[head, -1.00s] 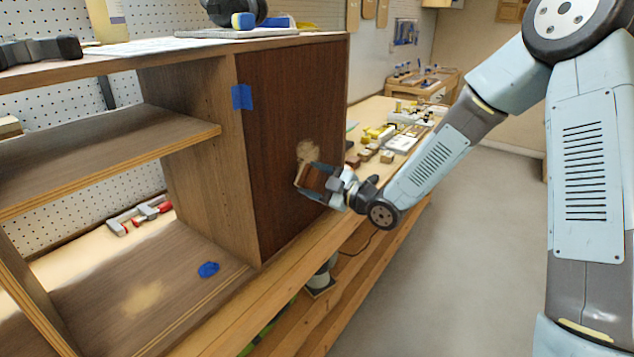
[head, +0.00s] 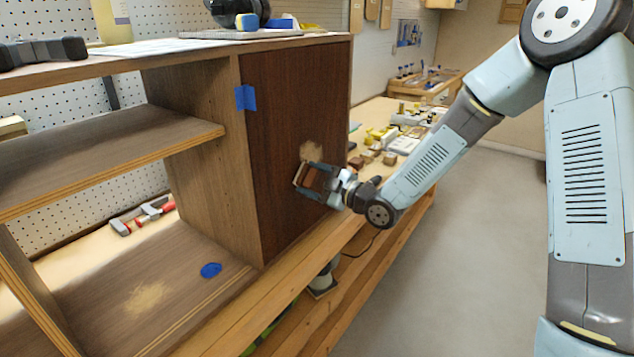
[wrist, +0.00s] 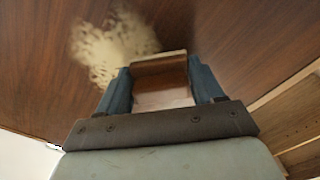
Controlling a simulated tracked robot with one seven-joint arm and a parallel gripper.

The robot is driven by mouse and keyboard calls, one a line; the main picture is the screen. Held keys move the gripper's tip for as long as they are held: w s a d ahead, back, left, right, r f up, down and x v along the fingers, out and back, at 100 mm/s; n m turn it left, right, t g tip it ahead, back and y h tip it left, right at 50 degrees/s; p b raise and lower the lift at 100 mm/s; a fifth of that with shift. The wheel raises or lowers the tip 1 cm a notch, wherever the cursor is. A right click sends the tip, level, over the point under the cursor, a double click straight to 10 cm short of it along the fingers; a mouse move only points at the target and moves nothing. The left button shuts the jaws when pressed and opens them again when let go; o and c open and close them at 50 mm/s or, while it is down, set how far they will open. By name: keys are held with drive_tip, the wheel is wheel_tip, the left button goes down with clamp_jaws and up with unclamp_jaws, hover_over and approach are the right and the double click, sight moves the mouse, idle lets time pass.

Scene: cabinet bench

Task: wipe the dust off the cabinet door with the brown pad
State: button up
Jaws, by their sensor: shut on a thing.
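The cabinet door (head: 290,110) is a dark brown upright panel on the right part of the cabinet. A pale tan dust patch (head: 311,150) is on the door; in the wrist view the dust (wrist: 112,45) lies up and left of the pad. My gripper (head: 309,181) is shut on the brown pad (head: 301,173), which also shows between the fingers in the wrist view (wrist: 160,80). The pad's pale front edge is at or very near the door, just below the dust; I cannot tell whether it touches.
A blue tape piece (head: 245,98) is on the cabinet's edge left of the door. Several small blocks and tools lie on the bench (head: 385,115) behind my gripper.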

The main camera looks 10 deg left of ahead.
drive_tip(key=shift+w+a, duration=0.1)
drive_tip(key=shift+a, duration=0.2)
drive_tip(key=shift+w, duration=0.15)
